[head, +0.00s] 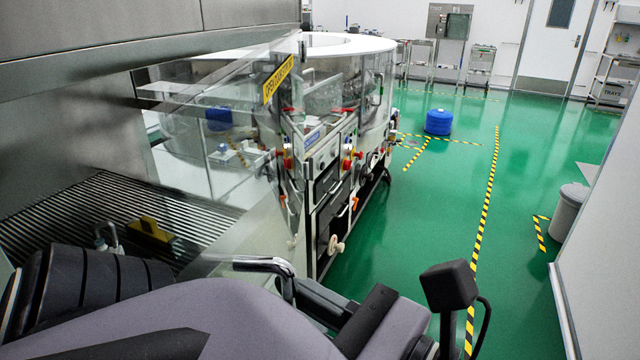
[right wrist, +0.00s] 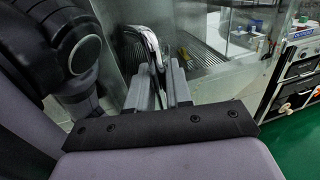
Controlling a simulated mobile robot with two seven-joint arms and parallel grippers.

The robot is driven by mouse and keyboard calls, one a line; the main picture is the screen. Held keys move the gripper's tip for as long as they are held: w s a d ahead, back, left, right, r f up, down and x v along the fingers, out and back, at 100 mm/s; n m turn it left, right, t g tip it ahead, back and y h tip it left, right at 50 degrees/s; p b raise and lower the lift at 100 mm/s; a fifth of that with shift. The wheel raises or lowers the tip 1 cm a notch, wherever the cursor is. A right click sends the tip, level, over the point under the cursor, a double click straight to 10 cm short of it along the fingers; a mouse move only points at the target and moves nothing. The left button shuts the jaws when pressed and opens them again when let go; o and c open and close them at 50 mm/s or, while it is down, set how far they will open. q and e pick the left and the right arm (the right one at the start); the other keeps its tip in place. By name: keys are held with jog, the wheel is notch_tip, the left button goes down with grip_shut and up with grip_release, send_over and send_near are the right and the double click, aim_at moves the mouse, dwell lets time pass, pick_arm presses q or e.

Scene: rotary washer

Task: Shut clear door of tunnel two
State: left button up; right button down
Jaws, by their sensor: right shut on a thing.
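The clear door (head: 245,215) is a transparent panel with a yellow label near its upper edge. It stands swung out at an angle from the steel tunnel opening at left, so it is open. Its metal handle (head: 258,264) is a bent bar low on the panel; it also shows in the right wrist view (right wrist: 150,40). My right gripper (head: 292,290) is shut on the handle; its fingers (right wrist: 167,85) close around the bar in the right wrist view. My forearm hides the door's lower part. My left gripper is in neither view.
The tunnel has a ribbed floor (head: 60,225) with a yellow block (head: 150,232) on it. The round washer (head: 340,130) stands just behind the door. Green floor at right is clear up to a grey bin (head: 568,215); a blue drum (head: 438,122) stands farther back.

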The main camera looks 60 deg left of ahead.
jog(key=shift+s, duration=0.1)
dwell(0.3)
jog(key=c, duration=1.2)
grip_release()
jog(key=shift+c, duration=0.2)
jog(key=b+v, duration=0.3)
jog(key=v, duration=0.4)
